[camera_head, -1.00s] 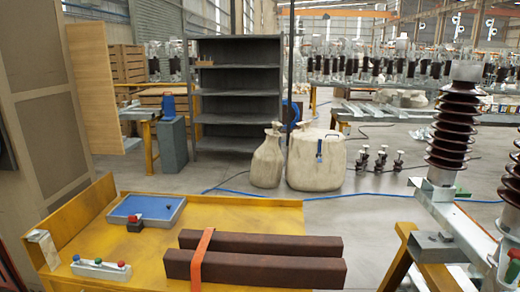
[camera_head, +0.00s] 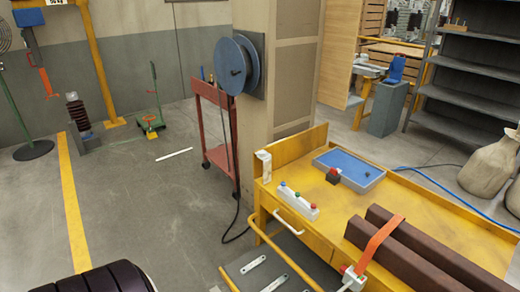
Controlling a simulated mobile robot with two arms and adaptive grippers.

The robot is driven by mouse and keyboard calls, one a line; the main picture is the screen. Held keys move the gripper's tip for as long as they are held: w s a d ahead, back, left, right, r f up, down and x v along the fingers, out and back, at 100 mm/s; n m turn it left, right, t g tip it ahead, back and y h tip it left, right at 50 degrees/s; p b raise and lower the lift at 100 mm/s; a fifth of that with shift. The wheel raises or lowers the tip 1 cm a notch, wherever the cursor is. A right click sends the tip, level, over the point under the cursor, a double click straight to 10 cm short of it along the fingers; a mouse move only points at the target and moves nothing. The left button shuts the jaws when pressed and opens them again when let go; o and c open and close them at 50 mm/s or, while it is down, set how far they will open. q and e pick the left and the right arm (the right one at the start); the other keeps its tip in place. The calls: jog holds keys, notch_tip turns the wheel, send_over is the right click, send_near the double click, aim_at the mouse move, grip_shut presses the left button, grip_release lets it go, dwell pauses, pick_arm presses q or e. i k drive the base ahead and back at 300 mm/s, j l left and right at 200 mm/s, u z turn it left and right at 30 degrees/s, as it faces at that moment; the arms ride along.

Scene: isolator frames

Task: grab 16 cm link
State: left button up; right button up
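Flat pale metal links lie on a dark grey surface (camera_head: 236,272) at the bottom of the head view, beside the yellow bench. One link (camera_head: 253,264) lies farther back, and another link (camera_head: 275,284) lies nearer the bottom edge. Each is a short bar with what look like holes. I cannot tell which is 16 cm long. Neither of my grippers is in view.
The yellow bench (camera_head: 340,220) carries a blue tray (camera_head: 348,168), a button box (camera_head: 298,201) and brown beams (camera_head: 420,252) with an orange strap. A yellow rail (camera_head: 283,252) runs over the grey surface. A red trolley (camera_head: 216,125) stands behind. The left floor is largely clear.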

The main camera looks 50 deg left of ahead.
aim_at(262, 259)
jog(key=u, duration=1.55)
jog(key=j+z, duration=0.15)
jog(key=z, duration=0.2)
jog(key=i+j+z, duration=0.1)
jog(key=z, duration=0.3)
jog(key=j+z, duration=0.35)
jog(key=l, duration=0.1)
